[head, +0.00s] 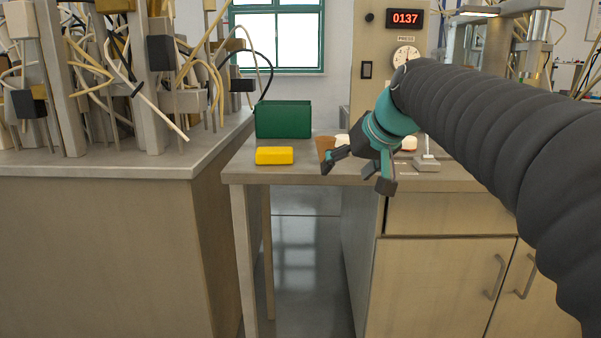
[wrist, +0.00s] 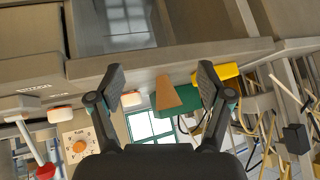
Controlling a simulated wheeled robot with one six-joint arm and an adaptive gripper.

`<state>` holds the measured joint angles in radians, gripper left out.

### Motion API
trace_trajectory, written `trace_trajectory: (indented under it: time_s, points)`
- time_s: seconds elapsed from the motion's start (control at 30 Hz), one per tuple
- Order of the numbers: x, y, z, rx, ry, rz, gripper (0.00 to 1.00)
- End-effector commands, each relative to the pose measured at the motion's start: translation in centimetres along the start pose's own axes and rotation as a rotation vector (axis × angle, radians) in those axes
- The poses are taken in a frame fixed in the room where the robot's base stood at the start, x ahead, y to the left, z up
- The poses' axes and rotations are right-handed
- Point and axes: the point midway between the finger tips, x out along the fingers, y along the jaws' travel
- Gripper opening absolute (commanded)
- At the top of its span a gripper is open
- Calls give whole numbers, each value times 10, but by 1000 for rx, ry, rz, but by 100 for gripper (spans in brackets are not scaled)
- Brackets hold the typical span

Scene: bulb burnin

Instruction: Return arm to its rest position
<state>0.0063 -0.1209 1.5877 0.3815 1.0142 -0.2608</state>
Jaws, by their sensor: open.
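My gripper (head: 358,172) hangs in front of the table's front edge in the head view, at the end of my arm reaching in from the right. Its two fingers are spread apart with nothing between them. The wrist view, which is upside down, also shows the open gripper (wrist: 161,78) with dark fingertips either side of a brown tapered object (wrist: 167,93) that stands beyond them. In the head view this brown object (head: 325,147) is partly hidden behind the gripper.
A green box (head: 283,119) and a yellow block (head: 274,155) sit on the table, left of my gripper. A bench with wires and posts (head: 120,171) stands at left. A wall panel with a dial (head: 406,55) and red display (head: 405,18) is behind. Cabinets (head: 440,285) are below.

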Motion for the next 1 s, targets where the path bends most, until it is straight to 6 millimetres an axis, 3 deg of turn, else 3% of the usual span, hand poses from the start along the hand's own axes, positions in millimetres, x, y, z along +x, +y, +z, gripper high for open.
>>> trace_trajectory:
  time_s: [0.03,0.23,0.5,0.6,0.73,1.0]
  points:
    - [2,6,26,27,-32,29,78]
    - [5,29,129,105,-142,149,78]
    - [-8,48,275,121,-248,280,78]
    - [-15,50,317,99,-269,305,78]
    - [-25,47,341,87,-259,313,78]
    - [-39,42,336,78,-209,312,78]
